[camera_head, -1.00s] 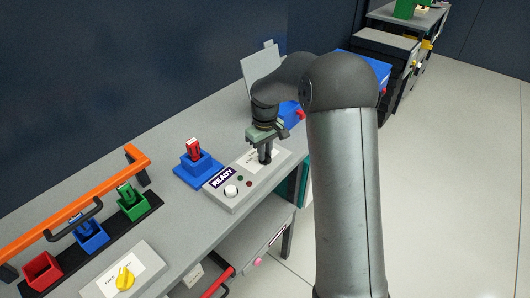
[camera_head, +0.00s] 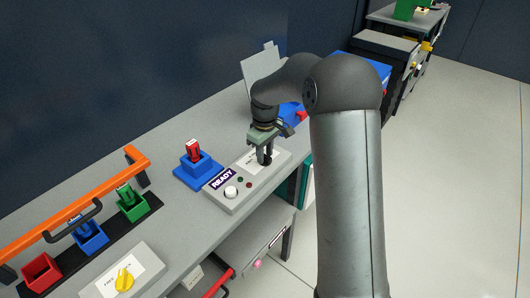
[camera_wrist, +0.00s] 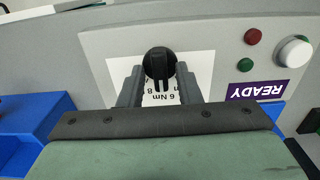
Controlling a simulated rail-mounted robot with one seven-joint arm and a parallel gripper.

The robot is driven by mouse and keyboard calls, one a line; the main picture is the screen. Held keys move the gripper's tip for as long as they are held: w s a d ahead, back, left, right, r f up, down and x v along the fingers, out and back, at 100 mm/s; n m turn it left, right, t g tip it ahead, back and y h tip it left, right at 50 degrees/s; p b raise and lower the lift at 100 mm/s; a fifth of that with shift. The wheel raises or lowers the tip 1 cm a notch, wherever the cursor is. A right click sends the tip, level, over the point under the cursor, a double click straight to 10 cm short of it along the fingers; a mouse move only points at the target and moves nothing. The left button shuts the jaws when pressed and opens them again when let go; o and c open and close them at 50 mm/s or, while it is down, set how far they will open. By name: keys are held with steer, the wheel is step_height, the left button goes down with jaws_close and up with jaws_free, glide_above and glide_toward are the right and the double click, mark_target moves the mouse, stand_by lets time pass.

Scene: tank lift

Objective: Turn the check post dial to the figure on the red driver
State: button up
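The check post (camera_head: 232,200) is a grey box on the bench with a purple READY label. Its black dial (camera_wrist: 160,64) sits on a white card (camera_wrist: 202,72); "6 Nm" and an "8" show beside it, the other print being hidden. My gripper (camera_head: 265,158) points down over the dial. In the wrist view its two fingers (camera_wrist: 160,86) are apart, one on each side of the dial's pointer, with gaps showing. The red driver (camera_head: 193,150) stands upright in a blue holder (camera_head: 199,171) left of the post; its figure is too small to read.
A white button (camera_wrist: 295,52), a red lamp (camera_wrist: 252,36) and a green lamp (camera_wrist: 254,65) are on the post. A rack with an orange rail (camera_head: 70,203) and coloured holders is at left, near a yellow knob (camera_head: 125,280). Blue items stand behind my gripper.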

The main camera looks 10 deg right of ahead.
mark_target(265, 156)
steer(key=shift+r, duration=0.1)
step_height(265, 156, up, 17)
steer(key=b, duration=0.1)
stand_by(0.6)
steer(key=shift+s+r, duration=0.1)
steer(key=s+f+m, duration=0.2)
steer(key=s+f, duration=0.2)
steer(key=s, duration=0.7)
steer(key=s+f+m, duration=0.3)
steer(key=s, duration=0.8)
steer(key=s+f+m, duration=0.2)
steer(key=s+f, duration=0.2)
steer(key=s, duration=0.7)
steer(key=shift+s+f+m+t, duration=0.15)
steer(key=shift+f+m+t, duration=0.15)
steer(key=shift+c, duration=0.3)
